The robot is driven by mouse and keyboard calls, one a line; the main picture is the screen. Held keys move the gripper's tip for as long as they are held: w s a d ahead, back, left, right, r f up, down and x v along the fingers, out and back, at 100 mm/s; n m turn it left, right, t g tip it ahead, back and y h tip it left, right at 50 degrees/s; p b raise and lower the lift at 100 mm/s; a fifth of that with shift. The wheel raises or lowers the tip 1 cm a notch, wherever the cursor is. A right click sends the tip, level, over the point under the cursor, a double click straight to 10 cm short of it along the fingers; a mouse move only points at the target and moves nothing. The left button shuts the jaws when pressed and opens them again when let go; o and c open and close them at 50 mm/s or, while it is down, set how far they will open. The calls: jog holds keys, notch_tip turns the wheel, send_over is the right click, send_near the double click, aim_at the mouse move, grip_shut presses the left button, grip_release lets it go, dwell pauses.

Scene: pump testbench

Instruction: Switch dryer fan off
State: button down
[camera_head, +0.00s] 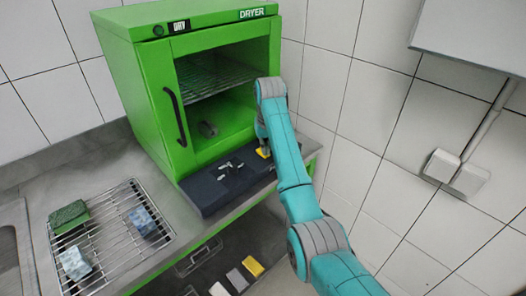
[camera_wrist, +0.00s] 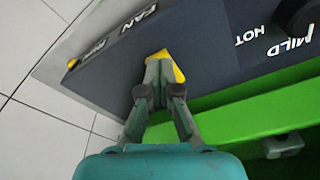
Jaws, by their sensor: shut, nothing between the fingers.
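The green dryer (camera_head: 150,95) stands on the counter, with a dark control panel (camera_head: 207,192) along its lower front. A yellow fan switch (camera_head: 263,152) is near the panel's right end. In the wrist view the yellow switch (camera_wrist: 176,68) shows beside and partly behind my fingertips, next to the word FAN. My gripper (camera_wrist: 158,66) is shut and empty at the switch; whether it touches is hard to tell. In the head view my arm hides most of my gripper. The switch's position cannot be read clearly.
A dark knob (camera_wrist: 297,18) with MILD and HOT labels sits further along the panel. A wire rack (camera_head: 120,222) with sponges lies on the counter at left. A black door handle (camera_head: 174,115) sticks out of the dryer. A tiled wall (camera_head: 385,120) is close at right.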

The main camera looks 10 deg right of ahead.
jog(key=shift+r, duration=3.55)
